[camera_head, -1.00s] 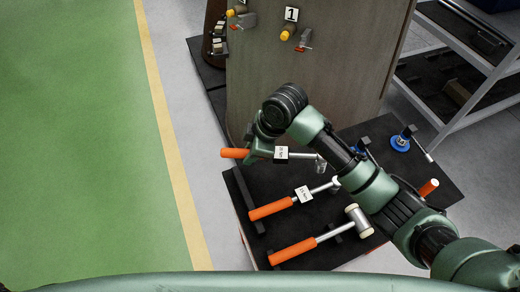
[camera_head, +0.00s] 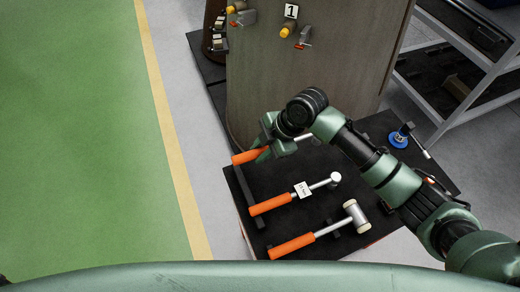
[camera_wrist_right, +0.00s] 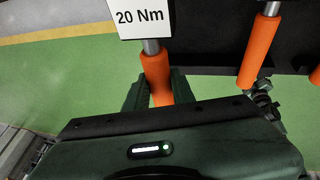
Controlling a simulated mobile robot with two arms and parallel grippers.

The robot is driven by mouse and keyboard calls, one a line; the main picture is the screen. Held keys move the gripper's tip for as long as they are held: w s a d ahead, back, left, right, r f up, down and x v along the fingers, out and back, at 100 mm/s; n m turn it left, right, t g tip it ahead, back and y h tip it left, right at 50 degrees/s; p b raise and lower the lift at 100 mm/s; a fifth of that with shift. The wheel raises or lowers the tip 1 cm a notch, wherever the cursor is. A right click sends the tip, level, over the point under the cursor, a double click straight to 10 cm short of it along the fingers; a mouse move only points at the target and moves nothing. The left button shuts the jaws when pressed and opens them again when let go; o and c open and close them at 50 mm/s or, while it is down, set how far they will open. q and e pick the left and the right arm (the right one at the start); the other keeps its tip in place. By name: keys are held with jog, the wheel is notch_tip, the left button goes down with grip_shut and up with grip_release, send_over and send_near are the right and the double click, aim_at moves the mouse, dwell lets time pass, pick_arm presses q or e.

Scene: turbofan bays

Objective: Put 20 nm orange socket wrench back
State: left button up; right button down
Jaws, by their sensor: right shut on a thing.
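The orange-handled 20 Nm socket wrench (camera_head: 246,156) is in my right gripper (camera_head: 268,146), at the upper left edge of the black tool board. In the right wrist view the wrench's orange handle (camera_wrist_right: 157,75) passes between the fingers, with its white "20 Nm" label (camera_wrist_right: 140,17) above. My right gripper (camera_wrist_right: 160,92) is shut on the handle. In the head view my right arm hides most of the wrench's shaft and its head. I cannot tell whether the wrench touches the board's holder. My left gripper is not in view.
The black tool board (camera_head: 262,220) carries another labelled orange-handled wrench (camera_head: 271,204) and an orange-handled mallet (camera_head: 292,246) below. A blue-based tool (camera_head: 398,140) sits at its upper right. A wooden panel (camera_head: 310,75) stands behind, and a grey shelf (camera_head: 470,60) at the upper right.

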jog(key=shift+r, duration=0.3)
jog(key=shift+f+b, duration=1.6)
jog(key=shift+f, duration=1.25)
jog(key=shift+r, duration=0.15)
jog(key=shift+s+p, duration=0.1)
jog(key=shift+p, duration=0.35)
jog(key=shift+f+b, duration=0.95)
jog(key=shift+f, duration=0.5)
jog(key=c, duration=1.1)
grip_release()
